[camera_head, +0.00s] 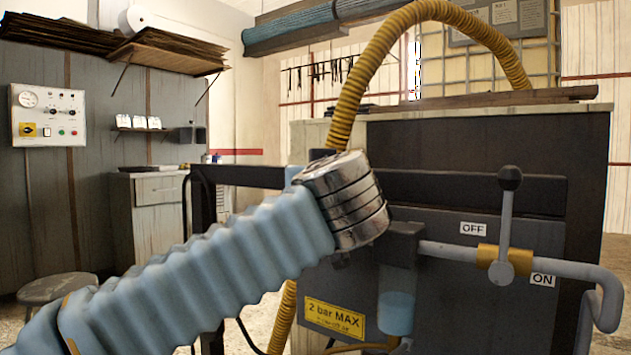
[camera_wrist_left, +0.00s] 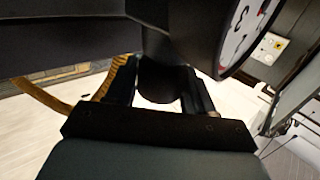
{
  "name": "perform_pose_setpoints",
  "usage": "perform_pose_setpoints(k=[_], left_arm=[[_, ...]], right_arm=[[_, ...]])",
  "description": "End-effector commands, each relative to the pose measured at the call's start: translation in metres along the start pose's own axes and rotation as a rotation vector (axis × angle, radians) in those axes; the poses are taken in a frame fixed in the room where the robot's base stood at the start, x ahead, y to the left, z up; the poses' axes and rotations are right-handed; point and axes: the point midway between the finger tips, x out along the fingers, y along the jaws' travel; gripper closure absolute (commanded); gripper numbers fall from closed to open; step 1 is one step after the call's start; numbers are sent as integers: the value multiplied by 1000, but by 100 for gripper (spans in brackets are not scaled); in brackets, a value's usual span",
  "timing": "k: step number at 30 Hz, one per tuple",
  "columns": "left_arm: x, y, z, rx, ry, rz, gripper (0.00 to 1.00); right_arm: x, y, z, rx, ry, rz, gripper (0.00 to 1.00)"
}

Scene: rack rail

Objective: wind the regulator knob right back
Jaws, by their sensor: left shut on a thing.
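In the left wrist view the two fingers of my left gripper (camera_wrist_left: 160,82) stand either side of a dark rounded knob (camera_wrist_left: 163,80), and the gripper is shut on it. The knob joins a dark body above, with a white-faced gauge (camera_wrist_left: 240,38) at its right. In the head view my blue-sleeved left arm and chrome wrist cover the gripper, the knob and the gauge. Part of the dark regulator body (camera_head: 403,240) shows right of the wrist, with a blue bowl (camera_head: 397,313) below. The knob's turn cannot be read. My right gripper is not in view.
A lever valve (camera_head: 503,255) on a grey pipe sits right of the regulator, between OFF and ON labels. A yellow "2 bar MAX" label (camera_head: 335,318) is on the dark cabinet (camera_head: 465,150). A yellow corrugated hose (camera_head: 365,70) arches above my wrist.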

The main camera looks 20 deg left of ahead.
Motion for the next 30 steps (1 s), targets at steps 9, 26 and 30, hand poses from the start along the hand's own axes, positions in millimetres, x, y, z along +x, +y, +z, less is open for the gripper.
perform_pose_setpoints(k=[9,26,30], left_arm=[[0,1,2,2,-3,-64,78],[0,1,2,2,-2,-69,28],[0,0,2,1,-1,-69,28]], right_arm=[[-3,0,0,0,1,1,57],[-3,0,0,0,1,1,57],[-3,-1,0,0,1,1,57]])
